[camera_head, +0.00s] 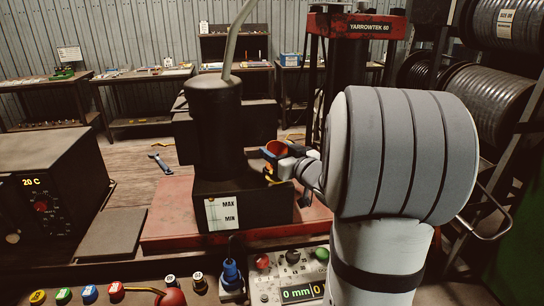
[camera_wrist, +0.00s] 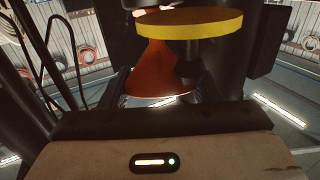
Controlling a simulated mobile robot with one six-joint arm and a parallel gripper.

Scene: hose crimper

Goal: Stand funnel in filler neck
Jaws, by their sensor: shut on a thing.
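The orange-red funnel (camera_wrist: 160,72) shows as a cone between the fingers of my gripper (camera_wrist: 168,88) in the wrist view. My gripper is shut on it. In the head view my gripper (camera_head: 285,163) is beside the black reservoir, and an orange part of the funnel (camera_head: 276,147) shows at its tip. The reservoir (camera_head: 245,203) has a MAX/MIN plate on its front and a tall dark cylinder (camera_head: 212,125) on top. A yellow-edged disc (camera_wrist: 190,25) partly covers the funnel in the wrist view. I cannot make out the filler neck or whether the funnel touches it.
The reservoir stands on a red base (camera_head: 165,215). A black oven-like box (camera_head: 50,195) stands at left. A control panel (camera_head: 290,280) with buttons is at the front. A red press frame (camera_head: 355,27) and hose reels (camera_head: 490,95) stand behind and at right.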

